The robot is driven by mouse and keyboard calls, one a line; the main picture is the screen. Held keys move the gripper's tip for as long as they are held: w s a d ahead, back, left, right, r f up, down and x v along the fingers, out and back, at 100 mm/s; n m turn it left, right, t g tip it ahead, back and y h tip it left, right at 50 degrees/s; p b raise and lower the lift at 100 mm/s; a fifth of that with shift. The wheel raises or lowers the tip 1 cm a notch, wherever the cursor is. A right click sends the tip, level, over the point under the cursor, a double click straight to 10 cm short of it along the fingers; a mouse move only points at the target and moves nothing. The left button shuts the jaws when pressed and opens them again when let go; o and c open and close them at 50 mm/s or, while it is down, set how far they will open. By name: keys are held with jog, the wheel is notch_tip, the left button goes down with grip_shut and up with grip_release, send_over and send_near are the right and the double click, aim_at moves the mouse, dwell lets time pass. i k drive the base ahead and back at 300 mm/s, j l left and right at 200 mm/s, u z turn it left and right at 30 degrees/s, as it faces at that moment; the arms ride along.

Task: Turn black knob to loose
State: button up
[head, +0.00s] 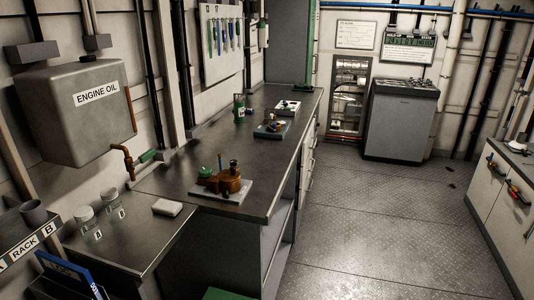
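A brass-coloured fitting (229,182) sits on a pale plate (228,195) on the dark metal counter. Dark upright parts (233,166) stand on top of it, and a green part (205,172) is at its left. A dark device (270,130) and a device on a white base (288,107) stand farther back on the same counter. I cannot tell which dark part is the black knob, nor its setting. My gripper is not in view.
The counter (180,178) runs along the left wall under the engine oil tank (80,108). Jars (84,216), a white block (167,207) and a green bottle (239,107) stand on the worktops. The floor (370,210) to the right is open. White cabinets (500,200) stand at right.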

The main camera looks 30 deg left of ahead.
aim_at(234, 162)
jog(key=i+u, duration=0.15)
jog(key=i, duration=0.4)
jog(key=i+u, duration=0.2)
jog(key=i, duration=0.3)
jog(key=i+l+u, duration=0.15)
jog(key=i, duration=0.4)
jog(key=i+u, duration=0.45)
jog(key=i+l+u, duration=0.1)
jog(key=i+u, duration=0.15)
jog(key=u, duration=0.25)
jog(key=i+l+u, duration=0.3)
jog(key=u, duration=0.15)
jog(key=i+u, duration=0.15)
jog(key=u, duration=0.3)
jog(key=i+u, duration=0.15)
jog(key=u, duration=0.3)
jog(key=i+l+u, duration=0.1)
jog(key=u, duration=0.35)
jog(key=i+l+u, duration=0.15)
jog(key=u, duration=0.3)
jog(key=i+l+u, duration=0.15)
jog(key=u, duration=0.2)
jog(key=i+l+u, duration=0.15)
jog(key=u, duration=0.25)
